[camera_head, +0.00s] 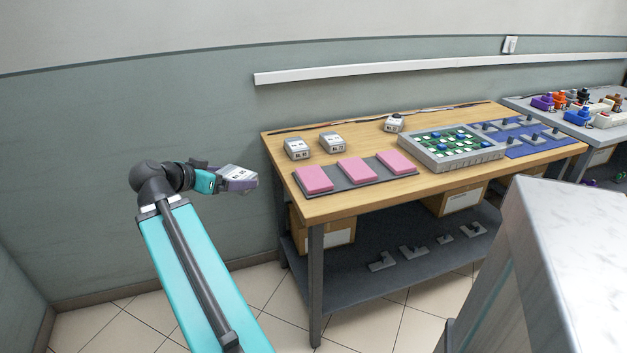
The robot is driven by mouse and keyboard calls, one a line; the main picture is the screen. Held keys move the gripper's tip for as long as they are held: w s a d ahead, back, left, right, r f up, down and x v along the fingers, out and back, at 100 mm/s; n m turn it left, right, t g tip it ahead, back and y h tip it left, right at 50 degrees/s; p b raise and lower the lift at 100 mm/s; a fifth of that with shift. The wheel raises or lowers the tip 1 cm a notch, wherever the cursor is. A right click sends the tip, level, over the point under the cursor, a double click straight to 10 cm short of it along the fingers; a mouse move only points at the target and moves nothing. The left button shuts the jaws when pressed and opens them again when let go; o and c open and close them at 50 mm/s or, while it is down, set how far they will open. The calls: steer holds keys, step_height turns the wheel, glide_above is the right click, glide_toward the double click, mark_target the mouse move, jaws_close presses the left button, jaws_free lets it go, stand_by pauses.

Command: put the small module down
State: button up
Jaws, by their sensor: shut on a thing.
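My gripper (217,180) is at the end of my teal arm, left of the wooden workbench and in front of the green wall. It is shut on a small module (238,178), which has a pale labelled face and a purplish side. The held module is in the air, apart from the bench's left edge. Its underside and the far finger are hidden. Two similar pale modules (298,149) and (332,142) stand at the back left of the bench.
On the bench (395,194), a dark tray (334,183) holds three pink pads (357,170). A grey crate (487,155) with green boards and blue parts and a blue mat (541,140) lie to the right. Cardboard boxes and grey brackets sit below. A pale block stands at front right.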

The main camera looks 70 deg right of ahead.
steer(key=s+d+r+m+g+y+b, duration=0.1)
steer(key=s+m+g+y, duration=0.3)
steer(key=s, duration=1.7)
steer(key=d+m+g+b, duration=0.1)
steer(key=m+g, duration=0.2)
steer(key=shift+d+r+m, duration=0.15)
steer(key=shift+r+m, duration=0.2)
steer(key=shift+m, duration=0.05)
steer(key=shift+w+d+r+p, duration=0.25)
steer(key=shift+d+p, duration=0.2)
steer(key=shift+p, duration=1.3)
steer(key=p, duration=0.4)
steer(key=d+p, duration=0.1)
steer(key=p, duration=0.3)
steer(key=shift+w+d+f, duration=0.2)
steer(key=shift+d, duration=0.1)
steer(key=p, duration=0.2)
glide_above(307, 175)
steer(key=shift+s+a+f, duration=0.1)
steer(key=shift+f, duration=0.7)
steer(key=shift+f, duration=0.15)
steer(key=shift+f, duration=1.6)
